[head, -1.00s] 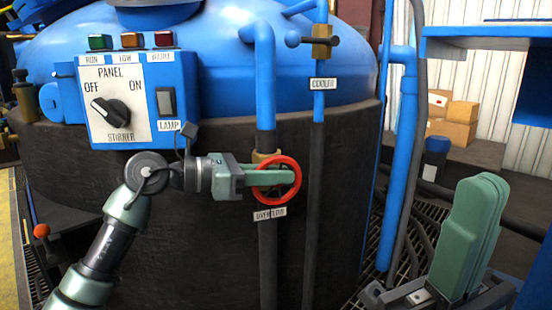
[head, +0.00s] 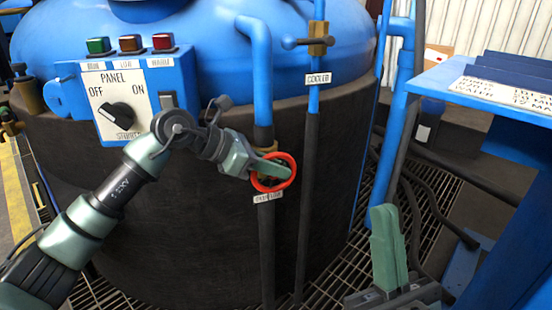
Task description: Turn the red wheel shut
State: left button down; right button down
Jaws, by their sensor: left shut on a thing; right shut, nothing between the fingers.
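The red wheel (head: 292,181) is a ring on the valve of the overflow pipe, at the middle of the head view. My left gripper (head: 274,170) reaches in from the left and is shut on the red wheel, with its green fingers across the ring. The fingers hide part of the wheel's hub. A white label (head: 267,198) sits just below the wheel, partly covered by it. My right gripper (head: 388,248) is at the lower right, shut and empty, well apart from the wheel.
The control panel (head: 121,105) with a black knob is at the upper left, close to my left arm. The cooler pipe (head: 312,150) with its brass valve (head: 317,40) runs just right of the wheel. A blue table (head: 450,72) stands at the right, above a grated floor (head: 335,262).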

pick_arm(q)
jog(key=shift+y+p, duration=0.3)
jog(key=shift+p, duration=0.05)
pick_arm(e)
jog(key=shift+w+a+f+g+h, duration=0.2)
jog(key=shift+w+f+g, duration=0.55)
jog(key=shift+w, duration=0.35)
jog(key=shift+w+a+f+g+h, duration=0.2)
jog(key=shift+w+f+g, duration=0.55)
jog(key=shift+w, duration=0.3)
pick_arm(q)
jog(key=c, duration=1.4)
grip_release()
